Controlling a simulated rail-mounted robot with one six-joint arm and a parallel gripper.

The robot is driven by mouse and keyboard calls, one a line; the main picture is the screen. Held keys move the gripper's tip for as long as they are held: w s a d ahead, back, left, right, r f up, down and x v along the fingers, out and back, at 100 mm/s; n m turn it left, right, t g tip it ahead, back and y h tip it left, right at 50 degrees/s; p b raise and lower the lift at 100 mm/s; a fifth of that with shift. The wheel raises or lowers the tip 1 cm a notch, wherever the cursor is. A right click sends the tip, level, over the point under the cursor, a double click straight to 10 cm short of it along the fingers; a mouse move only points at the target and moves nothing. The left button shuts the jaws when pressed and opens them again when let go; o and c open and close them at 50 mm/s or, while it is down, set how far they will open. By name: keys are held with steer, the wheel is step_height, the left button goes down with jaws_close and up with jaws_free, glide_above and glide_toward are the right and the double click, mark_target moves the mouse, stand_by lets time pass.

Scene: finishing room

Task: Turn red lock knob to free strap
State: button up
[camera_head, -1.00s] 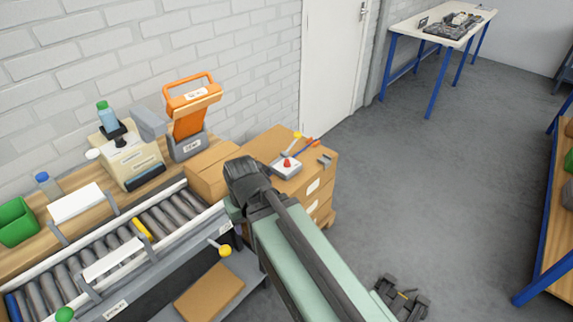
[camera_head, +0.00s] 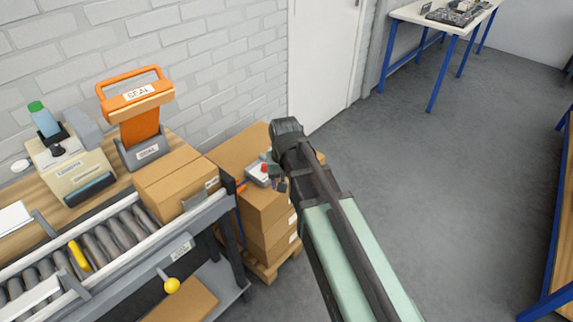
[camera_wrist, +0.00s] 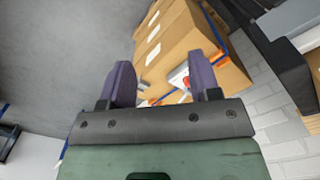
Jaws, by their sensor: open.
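The red lock knob (camera_head: 264,168) sits on a small pale grey device (camera_head: 257,177) on top of the carton stack. In the wrist view the red knob (camera_wrist: 186,81) shows partly, close beside the right finger. A blue strap (camera_wrist: 213,26) with orange parts runs over the cartons there; an orange piece (camera_head: 241,188) also shows in the head view. My gripper (camera_wrist: 161,78) is open and empty, its two purple fingers apart, pointing at the cartons. In the head view my wrist hides part of the stack, and I cannot tell the exact gap to the knob.
The carton stack (camera_head: 266,226) stands on a pallet beside the roller conveyor (camera_head: 112,232). A single carton (camera_head: 176,183) sits at the conveyor's end, left of the stack. The white brick wall (camera_head: 220,60) is behind. The floor at right (camera_head: 445,180) is clear.

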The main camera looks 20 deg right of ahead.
steer(key=w+f+m+b, duration=0.4)
steer(key=w+f, duration=0.1)
steer(key=w, duration=0.6)
steer(key=w+f+m+b, duration=0.3)
steer(key=w+f, duration=0.1)
steer(key=w, duration=0.6)
steer(key=m+b, duration=0.1)
steer(key=m, duration=0.6)
glide_above(265, 165)
step_height(265, 165, down, 12)
steer(key=b, duration=1.1)
steer(key=shift+r, duration=0.15)
steer(key=c, duration=0.9)
